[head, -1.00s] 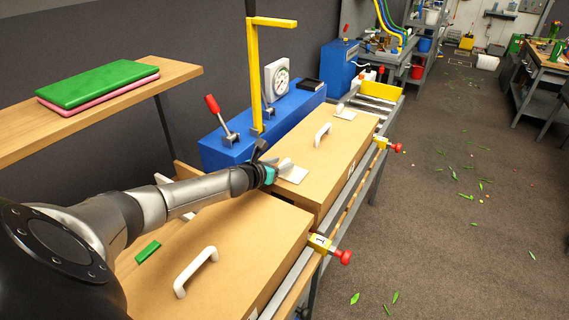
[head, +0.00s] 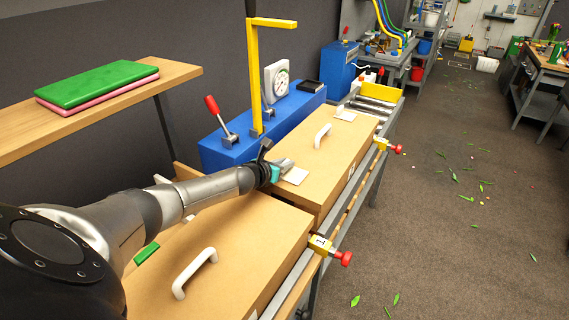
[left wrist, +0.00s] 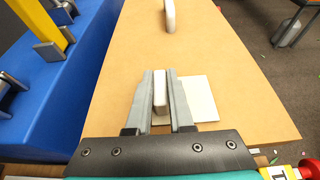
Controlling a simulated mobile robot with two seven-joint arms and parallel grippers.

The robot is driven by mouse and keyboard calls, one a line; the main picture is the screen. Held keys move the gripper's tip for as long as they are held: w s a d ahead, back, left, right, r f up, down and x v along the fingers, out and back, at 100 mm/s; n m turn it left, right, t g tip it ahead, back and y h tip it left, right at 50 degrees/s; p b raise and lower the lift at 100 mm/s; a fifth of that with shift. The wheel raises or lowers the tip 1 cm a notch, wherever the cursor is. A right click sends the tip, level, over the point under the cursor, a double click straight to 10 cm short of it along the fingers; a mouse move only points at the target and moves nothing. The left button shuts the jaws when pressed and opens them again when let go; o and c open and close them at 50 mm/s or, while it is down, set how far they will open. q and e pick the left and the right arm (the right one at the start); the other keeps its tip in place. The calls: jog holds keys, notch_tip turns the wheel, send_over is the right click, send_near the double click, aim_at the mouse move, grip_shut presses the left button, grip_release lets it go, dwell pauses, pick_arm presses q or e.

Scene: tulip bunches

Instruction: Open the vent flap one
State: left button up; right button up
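A flat white vent flap (head: 296,176) lies on the near end of the far wooden box lid (head: 330,165). It also shows in the left wrist view (left wrist: 200,98), with an upright white tab (left wrist: 160,92) beside its left part. My left gripper (head: 285,166) reaches over the near box to this flap. Its two fingers (left wrist: 160,88) stand on either side of the tab and appear closed on it. The flap looks flat on the lid. A second white flap (head: 345,115) sits at the lid's far end. My right gripper is not in view.
The near box (head: 240,250) has a white handle (head: 195,272); the far lid has another (head: 322,136). A blue unit (head: 225,148) with a red lever, yellow post (head: 254,80) and gauge stands left. Red-knobbed yellow clamps (head: 321,243) line the right edge. A shelf (head: 120,97) holds green and pink slabs.

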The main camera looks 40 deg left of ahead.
pick_arm(q)
grip_shut()
